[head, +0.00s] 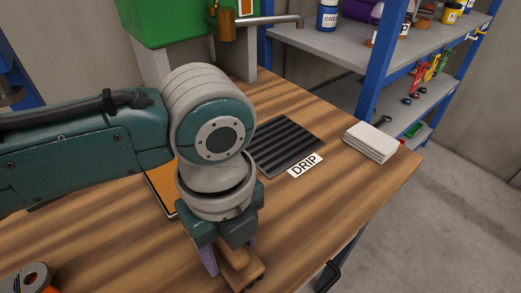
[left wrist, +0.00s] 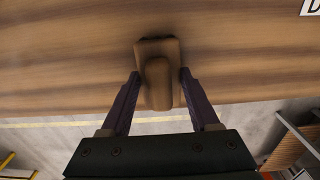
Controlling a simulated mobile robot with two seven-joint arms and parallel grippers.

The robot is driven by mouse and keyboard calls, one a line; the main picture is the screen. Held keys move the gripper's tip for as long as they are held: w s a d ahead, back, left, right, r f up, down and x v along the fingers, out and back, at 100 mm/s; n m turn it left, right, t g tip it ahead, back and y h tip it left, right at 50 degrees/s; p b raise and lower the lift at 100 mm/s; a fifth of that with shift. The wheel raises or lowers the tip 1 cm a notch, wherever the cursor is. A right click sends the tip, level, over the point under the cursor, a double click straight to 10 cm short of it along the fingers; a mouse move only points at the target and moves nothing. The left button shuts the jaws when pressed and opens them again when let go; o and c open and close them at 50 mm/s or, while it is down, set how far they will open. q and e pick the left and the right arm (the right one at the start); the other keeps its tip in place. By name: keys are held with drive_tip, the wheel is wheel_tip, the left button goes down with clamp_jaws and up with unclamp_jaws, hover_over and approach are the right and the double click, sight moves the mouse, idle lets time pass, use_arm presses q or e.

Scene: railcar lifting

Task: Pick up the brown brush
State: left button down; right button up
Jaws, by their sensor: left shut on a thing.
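The brown brush (head: 247,273) is at the front edge of the wooden table, under my left gripper (head: 229,258). It has a wide block and a raised, rounded handle. In the left wrist view the brush (left wrist: 158,72) sits between the two purple fingers of my left gripper (left wrist: 158,85), which are shut on its sides. Part of the brush is hidden by the gripper in the head view. I cannot tell whether the brush touches the table. My right gripper is not in view.
The wooden table (head: 330,215) holds a black ribbed mat (head: 284,146), a DRIP label (head: 305,166), a folded white cloth stack (head: 371,142) and an orange-rimmed item (head: 30,281) at the front left. A blue-framed shelf (head: 345,47) stands behind.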

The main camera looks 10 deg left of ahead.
use_arm(q)
wheel_tip(320, 180, up, 20)
drive_tip(key=p, duration=0.3)
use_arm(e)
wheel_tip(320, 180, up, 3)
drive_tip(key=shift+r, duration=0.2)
